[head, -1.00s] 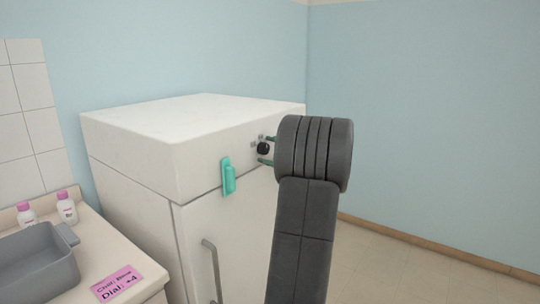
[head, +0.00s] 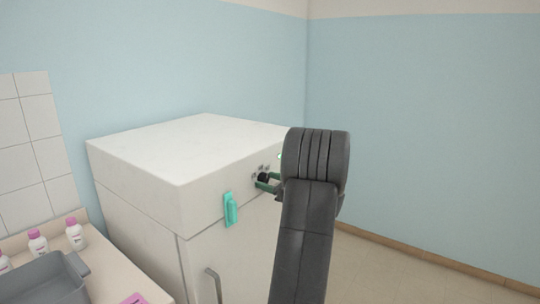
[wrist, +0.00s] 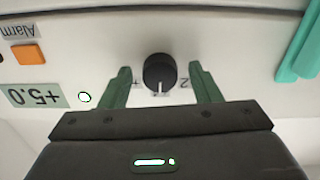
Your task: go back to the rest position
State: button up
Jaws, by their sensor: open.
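My gripper (wrist: 165,92) is open, with its two green fingers on either side of a black dial knob (wrist: 159,72) on the white front panel of the cabinet. A gap shows between each finger and the knob in the wrist view. In the head view the knob (head: 263,177) shows just left of my dark arm, which hides most of my gripper (head: 268,183). The knob's white pointer line faces my gripper's palm. A display (wrist: 35,96) reads "+5.0", upside down in the wrist view.
The white cabinet (head: 190,150) has a teal handle (head: 231,210) and a grey door bar (head: 213,284). An orange button (wrist: 29,54) sits by the "Alarm" label. A counter at left holds a grey basin (head: 45,283), several pink-capped bottles (head: 75,234) and a pink card (head: 134,299). Floor at right is clear.

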jog(key=shift+r+m+p, duration=0.25)
jog(key=shift+m+p, duration=0.15)
jog(key=shift+m, duration=0.1)
jog(key=b+v, duration=0.2)
jog(key=v, duration=0.5)
jog(key=shift+d+f, duration=0.15)
jog(key=shift+f, duration=0.1)
jog(key=shift+s, duration=0.15)
